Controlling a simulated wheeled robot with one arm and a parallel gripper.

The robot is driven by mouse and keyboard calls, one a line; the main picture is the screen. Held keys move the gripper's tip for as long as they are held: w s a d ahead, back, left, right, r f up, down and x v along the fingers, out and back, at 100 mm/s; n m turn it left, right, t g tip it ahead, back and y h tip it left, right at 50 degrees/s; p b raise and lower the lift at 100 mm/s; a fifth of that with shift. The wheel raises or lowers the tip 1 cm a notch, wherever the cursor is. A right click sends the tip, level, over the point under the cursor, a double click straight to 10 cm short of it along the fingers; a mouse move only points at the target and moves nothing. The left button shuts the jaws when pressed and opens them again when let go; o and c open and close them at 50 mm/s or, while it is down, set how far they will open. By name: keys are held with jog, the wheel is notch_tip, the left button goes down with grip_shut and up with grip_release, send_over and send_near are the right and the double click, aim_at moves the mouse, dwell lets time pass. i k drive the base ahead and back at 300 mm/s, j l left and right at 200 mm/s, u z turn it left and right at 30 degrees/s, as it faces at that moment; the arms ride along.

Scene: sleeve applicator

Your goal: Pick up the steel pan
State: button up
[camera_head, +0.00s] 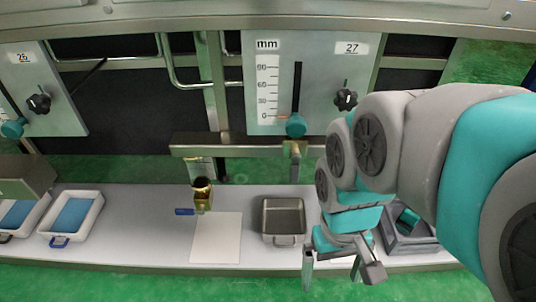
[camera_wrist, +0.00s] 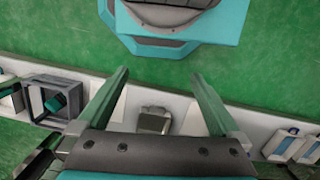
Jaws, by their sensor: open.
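The steel pan (camera_head: 283,218) is a small grey rectangular tray with a handle at its front. It sits on the white shelf, right of a white sheet, and looks empty in the head view. My gripper (camera_head: 338,268) is open and empty, to the right of the pan and nearer the front edge of the shelf. In the wrist view, the pan (camera_wrist: 153,122) shows between the two spread fingers of my gripper (camera_wrist: 160,76), apart from them. The wrist housing cuts off its lower part there.
A brass valve with a blue handle (camera_head: 186,211) stands left of the pan, by the white sheet (camera_head: 216,238). A grey crate (camera_head: 418,243) with a teal item is at right. White trays with blue contents (camera_head: 72,214) are at left. A metal beam and panel (camera_head: 268,100) stand behind.

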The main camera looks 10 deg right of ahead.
aim_at(284, 219)
jog(key=k+j+z, duration=0.1)
jog(key=j, duration=0.3)
jog(key=k+j, duration=0.15)
jog(key=j, duration=0.3)
jog(key=k+j+z, duration=0.15)
jog(key=j, duration=0.25)
jog(key=k+j+z, duration=0.1)
jog(key=j, duration=0.3)
